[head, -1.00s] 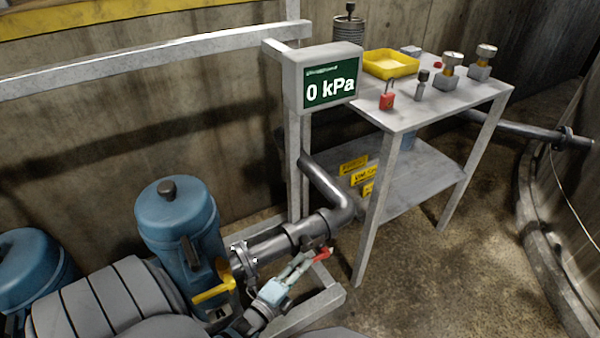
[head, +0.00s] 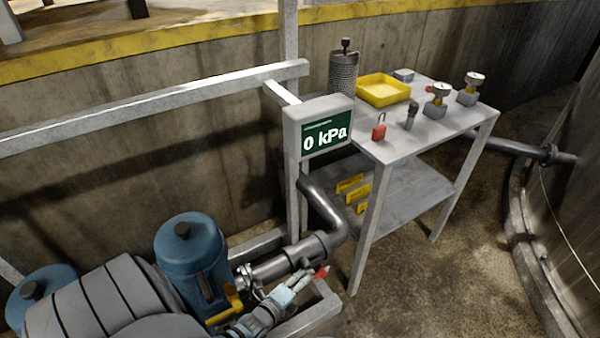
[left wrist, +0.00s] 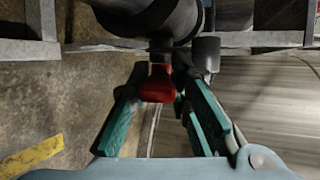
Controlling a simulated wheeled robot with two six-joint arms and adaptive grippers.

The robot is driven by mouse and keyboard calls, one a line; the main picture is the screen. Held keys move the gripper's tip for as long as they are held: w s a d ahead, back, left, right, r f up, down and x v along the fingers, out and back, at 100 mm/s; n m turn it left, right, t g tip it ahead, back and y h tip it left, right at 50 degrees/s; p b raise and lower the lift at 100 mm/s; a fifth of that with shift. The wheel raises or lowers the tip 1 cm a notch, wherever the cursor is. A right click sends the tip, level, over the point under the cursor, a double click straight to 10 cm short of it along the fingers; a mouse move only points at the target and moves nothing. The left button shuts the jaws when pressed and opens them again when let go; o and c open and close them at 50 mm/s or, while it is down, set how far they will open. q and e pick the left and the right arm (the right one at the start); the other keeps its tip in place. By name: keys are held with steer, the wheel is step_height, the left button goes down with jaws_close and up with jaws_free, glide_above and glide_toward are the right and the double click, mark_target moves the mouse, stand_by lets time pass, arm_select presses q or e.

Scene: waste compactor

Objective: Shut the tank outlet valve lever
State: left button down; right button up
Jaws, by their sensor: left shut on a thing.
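A red valve lever (head: 320,272) sits by the dark pipe (head: 287,261) low in the middle of the head view. In the left wrist view the red lever (left wrist: 158,84) hangs below a dark round pipe body and lies between my fingers. My left gripper (head: 304,279) reaches it from the lower left and is shut on it. Its teal fingers (left wrist: 158,108) stand on either side of the lever in the wrist view. The lever's pivot is mostly hidden. A yellow lever (head: 234,300) is just left of my gripper, by the blue canister (head: 192,255). My right gripper is not in view.
A gauge panel (head: 318,130) reading 0 kPa stands on a grey frame above the pipe. A metal table (head: 425,137) holds a yellow tray (head: 383,91), a red padlock (head: 379,131) and small fittings. Open floor lies to the lower right.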

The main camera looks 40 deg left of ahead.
arm_select(q)
steer(key=shift+r, duration=0.1)
steer(key=c, duration=1.5)
jaws_free()
steer(key=v, duration=0.8)
